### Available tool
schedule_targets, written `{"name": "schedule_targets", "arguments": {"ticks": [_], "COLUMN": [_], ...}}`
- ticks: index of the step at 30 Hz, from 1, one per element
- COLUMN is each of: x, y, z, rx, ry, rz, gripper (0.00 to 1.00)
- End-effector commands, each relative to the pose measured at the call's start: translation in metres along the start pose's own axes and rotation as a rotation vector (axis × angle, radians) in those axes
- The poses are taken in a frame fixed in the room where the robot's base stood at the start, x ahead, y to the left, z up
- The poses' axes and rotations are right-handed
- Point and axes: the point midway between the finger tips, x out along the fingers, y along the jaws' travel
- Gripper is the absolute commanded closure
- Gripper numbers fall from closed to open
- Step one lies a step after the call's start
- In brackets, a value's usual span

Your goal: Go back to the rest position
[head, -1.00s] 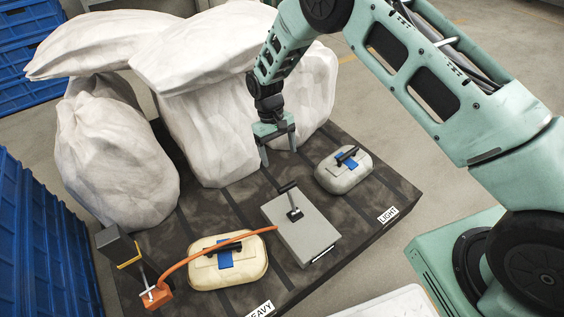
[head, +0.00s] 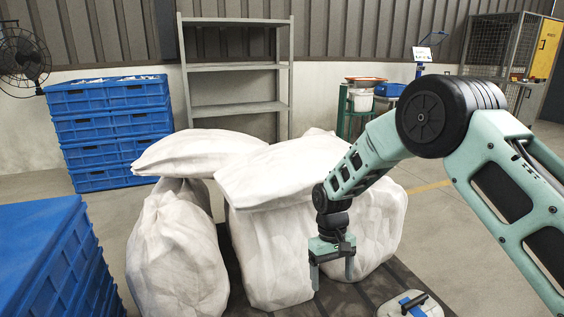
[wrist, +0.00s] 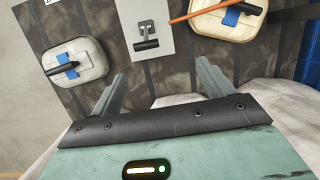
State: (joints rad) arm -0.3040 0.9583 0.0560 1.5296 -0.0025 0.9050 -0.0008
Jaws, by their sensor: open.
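My gripper (head: 331,272) hangs at the end of my arm, in front of the white sacks in the head view. Its two fingers are apart with nothing between them. In the wrist view my gripper (wrist: 161,82) is also open and empty, above the dark mat. A cream case (wrist: 75,62) with a blue patch and black handle lies at the left there, a grey box (wrist: 145,30) with a lever at the middle top, and another cream case (wrist: 226,22) at the upper right. In the head view only one case (head: 410,304) shows, at the bottom edge.
Bulging white sacks (head: 278,240) stand close behind my gripper. Blue crates are stacked at the back left (head: 112,125) and near left (head: 45,250). A grey shelf (head: 236,75) stands against the wall. Open floor (head: 440,215) lies to the right.

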Motion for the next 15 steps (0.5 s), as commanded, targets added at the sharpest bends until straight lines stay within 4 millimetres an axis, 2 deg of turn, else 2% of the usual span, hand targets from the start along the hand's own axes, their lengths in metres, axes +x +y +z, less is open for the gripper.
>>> {"name": "schedule_targets", "arguments": {"ticks": [1, 6, 11, 15], "x": [-0.019, -0.063, -0.095, -0.113], "y": [-0.013, -0.052, -0.082, -0.102], "z": [0.013, 0.059, 0.111, 0.160], "rx": [-0.017, -0.073, -0.128, -0.180], "ry": [0.018, 0.064, 0.107, 0.143], "rz": [-0.011, -0.040, -0.053, -0.051], "gripper": [0.20, 0.20, 0.20, 0.20]}}
